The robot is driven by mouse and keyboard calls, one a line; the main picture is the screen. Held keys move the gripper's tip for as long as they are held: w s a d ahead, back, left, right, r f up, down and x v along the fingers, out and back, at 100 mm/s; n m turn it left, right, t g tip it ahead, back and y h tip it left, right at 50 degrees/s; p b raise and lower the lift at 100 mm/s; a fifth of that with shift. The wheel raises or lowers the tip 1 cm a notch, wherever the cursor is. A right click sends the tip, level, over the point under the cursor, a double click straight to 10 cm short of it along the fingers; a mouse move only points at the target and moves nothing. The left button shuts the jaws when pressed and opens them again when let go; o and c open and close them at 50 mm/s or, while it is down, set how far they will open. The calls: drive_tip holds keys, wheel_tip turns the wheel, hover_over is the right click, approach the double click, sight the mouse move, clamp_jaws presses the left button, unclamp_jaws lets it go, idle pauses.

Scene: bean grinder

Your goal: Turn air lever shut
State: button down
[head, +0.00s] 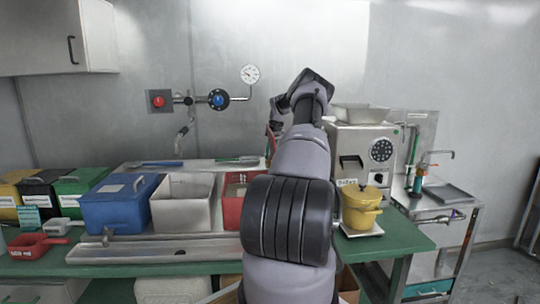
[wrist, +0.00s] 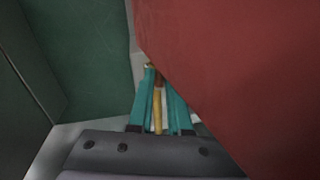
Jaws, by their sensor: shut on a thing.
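My gripper (wrist: 157,80) shows in the wrist view with its two teal fingers shut on a thin yellow-brown handle (wrist: 157,108). The handle lies lengthwise between the fingers and has a brass-coloured end near the tips. It may be the air lever, but its mount cannot be made out. A large red surface (wrist: 240,70) fills the right side of the wrist view, close beside the fingers. In the head view my arm hides most of the area around the gripper.
A wall pipe carries a red knob (head: 158,101), a blue knob (head: 217,99) and a gauge (head: 250,74). Bins, including a blue one (head: 118,205), stand left of my arm. A beige machine (head: 345,140) and a yellow pot (head: 361,213) stand right.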

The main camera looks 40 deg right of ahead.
idle(0.5)
drive_tip(key=shift+a+m, duration=0.1)
drive_tip(key=shift+m, duration=0.7)
drive_tip(key=c, duration=0.8)
unclamp_jaws()
drive_tip(key=shift+c, duration=0.2)
wheel_tip(320, 180, up, 11)
drive_tip(key=s+d, duration=0.1)
drive_tip(key=shift+s+d+f, duration=0.15)
drive_tip(key=shift+s+d, duration=0.1)
